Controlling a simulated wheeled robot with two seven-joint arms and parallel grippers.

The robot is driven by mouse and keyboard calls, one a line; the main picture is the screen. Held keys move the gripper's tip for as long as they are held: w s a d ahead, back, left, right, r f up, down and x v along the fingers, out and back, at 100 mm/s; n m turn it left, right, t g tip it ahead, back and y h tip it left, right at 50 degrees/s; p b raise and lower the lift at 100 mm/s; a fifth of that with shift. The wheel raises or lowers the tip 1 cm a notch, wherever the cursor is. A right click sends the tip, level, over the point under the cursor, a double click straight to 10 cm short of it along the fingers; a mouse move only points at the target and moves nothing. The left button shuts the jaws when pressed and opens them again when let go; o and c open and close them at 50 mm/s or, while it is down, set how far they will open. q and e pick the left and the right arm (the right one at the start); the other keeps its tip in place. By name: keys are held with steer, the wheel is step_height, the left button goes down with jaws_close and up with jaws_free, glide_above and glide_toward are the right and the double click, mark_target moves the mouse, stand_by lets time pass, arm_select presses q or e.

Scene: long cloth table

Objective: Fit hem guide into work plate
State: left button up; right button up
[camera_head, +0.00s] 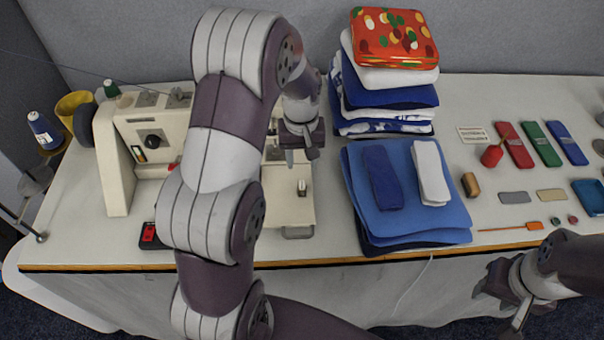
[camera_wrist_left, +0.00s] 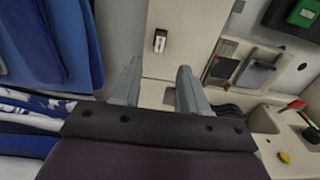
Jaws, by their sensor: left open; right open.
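The pale work plate (camera_head: 288,214) is at the right end of the cream sewing machine (camera_head: 118,165), partly hidden by my left arm. In the left wrist view, the plate (camera_wrist_left: 188,38) runs upward beyond my fingers. A small metal piece with a dark slot, which looks like the hem guide (camera_head: 302,187), is on the plate; it also shows in the left wrist view (camera_wrist_left: 160,41). I cannot tell whether it is seated. My left gripper (camera_head: 300,157) is open and empty above the plate, apart from the piece. My right gripper (camera_head: 507,296) is open near the table's front edge, far from the plate.
Folded blue cloths (camera_head: 405,215) lie just right of the plate. A taller cloth stack (camera_head: 388,95) with a red patterned tin (camera_head: 393,38) stands behind them. Small sewing items, including a red case (camera_head: 514,150), lie at the right. A thread spool (camera_head: 44,130) stands left.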

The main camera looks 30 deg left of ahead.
arm_select(q)
steer(key=s+d+r+m, duration=0.1)
steer(key=s+d+m, duration=0.2)
steer(key=s, duration=0.3)
steer(key=s+d+r+m+t, duration=0.1)
steer(key=s+d+r+m, duration=0.1)
steer(key=s+d, duration=0.3)
steer(key=shift+s+d+r+m, duration=0.15)
steer(key=shift+s+m, duration=0.65)
steer(key=shift+s, duration=0.4)
